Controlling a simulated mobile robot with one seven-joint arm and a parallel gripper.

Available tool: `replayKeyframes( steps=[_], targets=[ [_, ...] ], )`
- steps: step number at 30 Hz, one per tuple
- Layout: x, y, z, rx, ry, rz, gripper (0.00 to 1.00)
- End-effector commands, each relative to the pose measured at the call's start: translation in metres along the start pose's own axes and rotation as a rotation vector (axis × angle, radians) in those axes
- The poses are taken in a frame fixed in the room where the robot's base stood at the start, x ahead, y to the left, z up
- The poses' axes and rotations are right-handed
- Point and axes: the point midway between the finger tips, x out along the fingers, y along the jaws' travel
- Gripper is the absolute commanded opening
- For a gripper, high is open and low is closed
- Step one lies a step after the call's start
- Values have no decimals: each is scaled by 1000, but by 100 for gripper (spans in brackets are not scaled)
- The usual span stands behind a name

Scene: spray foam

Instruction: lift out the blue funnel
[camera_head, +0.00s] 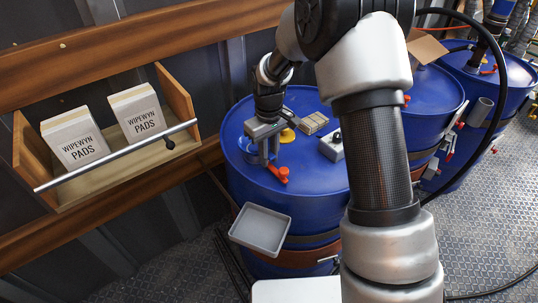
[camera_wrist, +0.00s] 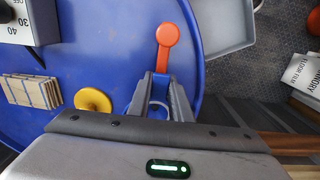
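My gripper (camera_head: 263,156) points down over the top of the nearest blue drum (camera_head: 305,200), beside the red-orange tap handle (camera_head: 280,174). In the wrist view, the two fingers of my gripper (camera_wrist: 161,82) stand apart with blue and a pale curved rim (camera_wrist: 159,105) between them. This may be the blue funnel, but blue on blue makes it hard to make out. I cannot tell whether the fingers touch it. The orange handle (camera_wrist: 167,36) lies just beyond the fingertips.
A yellow cap (camera_head: 287,135), wooden slats (camera_head: 313,123) and a grey dial box (camera_head: 331,146) sit on the drum. A grey tray (camera_head: 260,229) hangs at its front. A wall shelf at left holds two Wipewyn Pads boxes (camera_head: 82,139) behind a rail. More drums stand at right.

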Motion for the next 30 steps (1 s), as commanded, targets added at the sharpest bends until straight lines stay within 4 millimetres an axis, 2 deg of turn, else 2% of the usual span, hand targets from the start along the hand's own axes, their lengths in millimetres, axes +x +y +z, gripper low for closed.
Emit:
replayKeyframes(
  steps=[7,18,30],
  targets=[
    [-5,0,0,0,1,0,0],
    [-31,0,0,0,0,0,0],
    [-30,0,0,0,0,0,0]
  ],
)
